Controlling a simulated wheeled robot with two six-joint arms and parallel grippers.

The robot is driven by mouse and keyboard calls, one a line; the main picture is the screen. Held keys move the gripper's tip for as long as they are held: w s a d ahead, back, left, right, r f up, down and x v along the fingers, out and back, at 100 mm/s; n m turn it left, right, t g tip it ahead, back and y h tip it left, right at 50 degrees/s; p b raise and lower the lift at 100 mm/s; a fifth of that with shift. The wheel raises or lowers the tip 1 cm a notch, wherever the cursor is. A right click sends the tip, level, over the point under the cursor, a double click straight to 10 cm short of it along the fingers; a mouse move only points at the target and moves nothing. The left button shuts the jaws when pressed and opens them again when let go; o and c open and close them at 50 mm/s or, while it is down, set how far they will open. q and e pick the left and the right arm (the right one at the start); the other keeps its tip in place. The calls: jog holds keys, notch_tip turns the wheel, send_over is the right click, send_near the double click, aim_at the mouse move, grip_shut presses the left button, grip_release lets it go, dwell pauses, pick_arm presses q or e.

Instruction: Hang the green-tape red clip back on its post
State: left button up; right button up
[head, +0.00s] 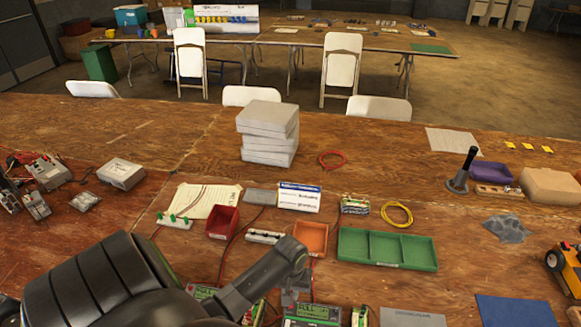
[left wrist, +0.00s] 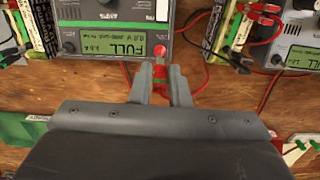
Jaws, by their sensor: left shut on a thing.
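My left gripper (left wrist: 160,72) is shut on the red clip (left wrist: 160,76), which has a green tape band between the fingers. Its tip points at a charger (left wrist: 105,15) with a green display reading FULL (left wrist: 115,48). A red post (left wrist: 153,48) stands on the charger's face just beyond the clip; I cannot tell if the two touch. A red lead (left wrist: 194,78) runs beside the fingers. In the head view, my left arm reaches from the lower left and its gripper (head: 293,292) is over the charger (head: 312,313); the clip is hard to make out there. My right gripper is not in view.
A second charger (left wrist: 292,55) with red clips stands at the right in the wrist view. An orange tray (head: 311,238), a red bin (head: 222,222) and a green divided tray (head: 388,249) lie beyond the arm. Bare wood (head: 350,170) is free farther back.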

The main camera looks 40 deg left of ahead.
pick_arm(q)
jog(key=shift+f+b, duration=0.55)
jog(key=shift+f, duration=0.8)
jog(key=shift+p, duration=0.45)
jog(key=shift+f+p, duration=0.2)
jog(key=shift+p, duration=0.5)
dwell(1.1)
jog(key=o, duration=0.8)
jog(key=shift+o, duration=0.2)
jog(key=shift+o, duration=1)
